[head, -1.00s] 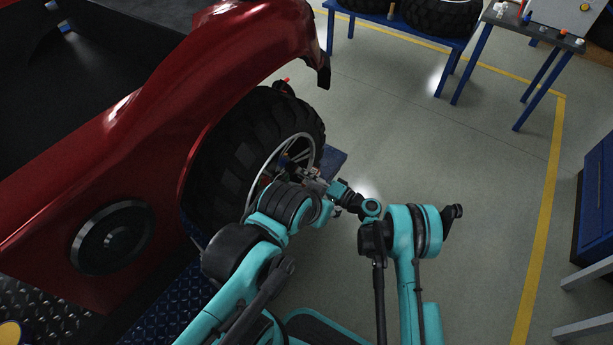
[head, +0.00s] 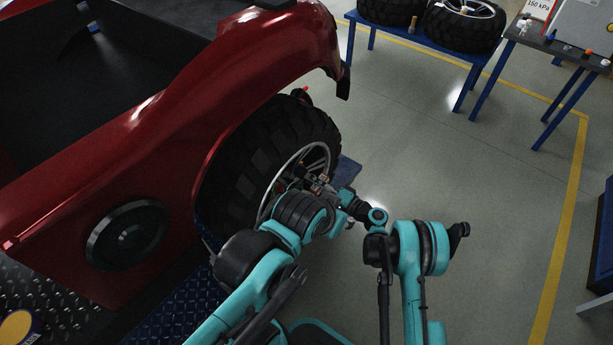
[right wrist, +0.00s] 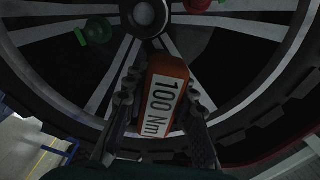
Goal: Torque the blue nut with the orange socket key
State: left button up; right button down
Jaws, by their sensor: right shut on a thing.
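My right gripper (right wrist: 160,112) is shut on an orange key marked "100 Nm" (right wrist: 166,95), which points toward the wheel's spokes. In the head view the right gripper (head: 320,184) is at the wheel's face. A green nut (right wrist: 97,31) is up and left of the key, and a red nut (right wrist: 197,4) is at the top edge. I cannot make out a blue nut, and the key's far end is hidden. My left arm (head: 258,268) reaches in front of the wheel; its gripper is not clear behind the arm's own links.
The big black tyre (head: 257,160) sits under the red fender (head: 230,65) of a vehicle. A blue table (head: 395,35) with tyres and a grey table (head: 545,42) with small items stand at the back.

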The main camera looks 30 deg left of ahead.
jog(key=shift+a, duration=0.15)
dwell(0.3)
jog(key=m, duration=0.4)
jog(key=shift+m, duration=0.5)
jog(key=m, duration=0.2)
jog(key=shift+r+m, duration=0.1)
jog(key=shift+m, duration=0.3)
jog(key=shift+n, duration=0.4)
jog(key=shift+d, duration=0.2)
